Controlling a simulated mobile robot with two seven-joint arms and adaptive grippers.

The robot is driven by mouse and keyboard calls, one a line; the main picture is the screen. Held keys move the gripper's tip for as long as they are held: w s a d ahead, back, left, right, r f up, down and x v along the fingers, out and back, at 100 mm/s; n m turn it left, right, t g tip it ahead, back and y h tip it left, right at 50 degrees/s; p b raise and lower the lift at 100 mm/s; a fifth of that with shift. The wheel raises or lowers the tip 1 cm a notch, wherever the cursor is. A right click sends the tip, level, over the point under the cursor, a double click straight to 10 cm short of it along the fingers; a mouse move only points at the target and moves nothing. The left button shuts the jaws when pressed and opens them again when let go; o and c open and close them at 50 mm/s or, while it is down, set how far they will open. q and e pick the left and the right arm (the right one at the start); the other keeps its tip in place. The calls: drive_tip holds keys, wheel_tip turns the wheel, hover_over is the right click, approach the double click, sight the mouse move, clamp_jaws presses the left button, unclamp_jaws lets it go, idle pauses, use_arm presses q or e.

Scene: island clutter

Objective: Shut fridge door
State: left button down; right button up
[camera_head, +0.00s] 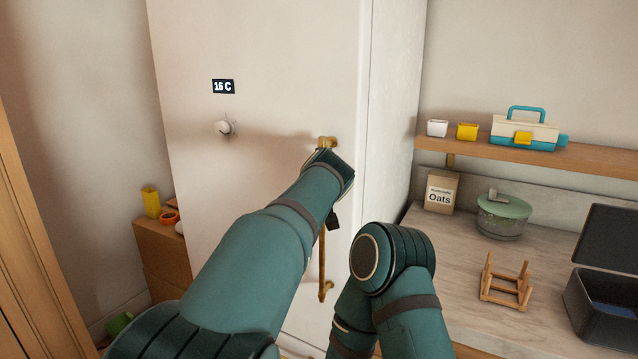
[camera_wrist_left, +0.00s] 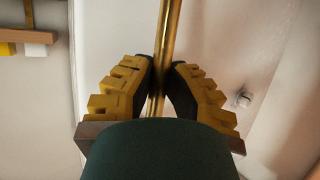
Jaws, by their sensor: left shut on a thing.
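The fridge door (camera_head: 262,90) is a tall white panel with a small "16 C" display and a round knob. The fridge side (camera_head: 392,120) runs back from its right edge; I cannot make out a clear gap there. A vertical brass handle (camera_head: 322,262) is mounted near that edge and also shows in the left wrist view (camera_wrist_left: 171,30). My left gripper (camera_wrist_left: 160,88) is shut on the handle, with a yellow-and-black finger on each side of the bar. In the head view my left wrist hides its fingers. My right arm is folded low at centre, its gripper out of view.
Right of the fridge, a counter (camera_head: 455,262) holds an oats box (camera_head: 441,192), a green-lidded pot (camera_head: 503,216), a small wooden rack (camera_head: 506,282) and a dark open box (camera_head: 606,312). A wooden shelf (camera_head: 590,160) holds cups and a toolbox (camera_head: 525,133). A brown cabinet (camera_head: 160,250) stands left.

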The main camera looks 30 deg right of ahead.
use_arm(q)
drive_tip(key=c, duration=0.9)
unclamp_jaws()
drive_tip(key=shift+s+a, duration=0.1)
drive_tip(key=shift+s, duration=0.15)
drive_tip(key=shift+c, duration=0.2)
drive_tip(key=shift+w, duration=0.1)
drive_tip(key=v, duration=0.7)
drive_tip(key=shift+s, duration=0.25)
drive_tip(key=shift+a, duration=0.1)
